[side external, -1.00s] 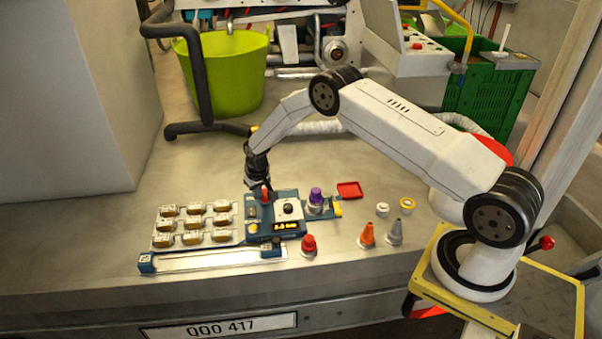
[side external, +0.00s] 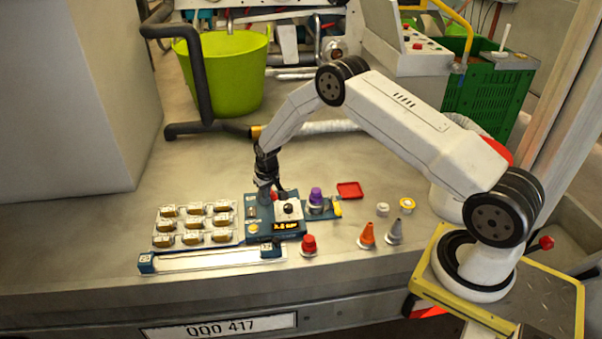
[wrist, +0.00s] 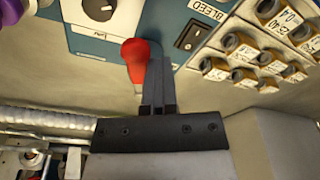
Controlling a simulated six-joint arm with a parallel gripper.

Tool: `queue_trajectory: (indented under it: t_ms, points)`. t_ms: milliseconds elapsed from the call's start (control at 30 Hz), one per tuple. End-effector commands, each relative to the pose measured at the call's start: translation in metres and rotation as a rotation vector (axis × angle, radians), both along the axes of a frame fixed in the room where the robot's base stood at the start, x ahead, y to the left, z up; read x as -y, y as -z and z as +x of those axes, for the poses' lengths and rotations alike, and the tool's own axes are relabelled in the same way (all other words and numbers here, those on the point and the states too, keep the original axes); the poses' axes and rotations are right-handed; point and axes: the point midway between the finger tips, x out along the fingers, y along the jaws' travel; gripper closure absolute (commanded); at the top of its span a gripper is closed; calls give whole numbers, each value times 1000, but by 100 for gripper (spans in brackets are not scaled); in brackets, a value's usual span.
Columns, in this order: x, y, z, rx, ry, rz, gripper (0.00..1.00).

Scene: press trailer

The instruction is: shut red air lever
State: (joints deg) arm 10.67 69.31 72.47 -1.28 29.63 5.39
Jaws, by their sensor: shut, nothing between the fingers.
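The red air lever (wrist: 136,62) sticks out from the teal press unit (wrist: 170,12) in the wrist view. In the side view, a bit of its red (side external: 273,196) shows by my fingers on the teal unit (side external: 262,231). My gripper (wrist: 158,85) is shut and empty, with its fingertips right beside the lever's red handle. I cannot tell whether they touch. In the side view my gripper (side external: 268,193) is low over the back left of the unit and partly hides the lever.
A black switch marked BLEED (wrist: 190,38) and a white dial plate (wrist: 100,12) flank the lever. A tray (side external: 192,239) of several brown pieces lies left of the unit. A purple-topped part (side external: 316,197) stands at right. Red, orange and grey parts stand in front and to the right.

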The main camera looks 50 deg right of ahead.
Motion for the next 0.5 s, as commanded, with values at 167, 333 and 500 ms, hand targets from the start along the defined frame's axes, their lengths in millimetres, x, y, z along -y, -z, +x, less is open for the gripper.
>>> queue_trajectory:
  t_ms: [167,333,500]
  points:
    - [10,1,-7,-3,2,1,100]
    - [16,1,-12,-3,1,0,100]
    - [17,1,-13,-3,1,0,100]
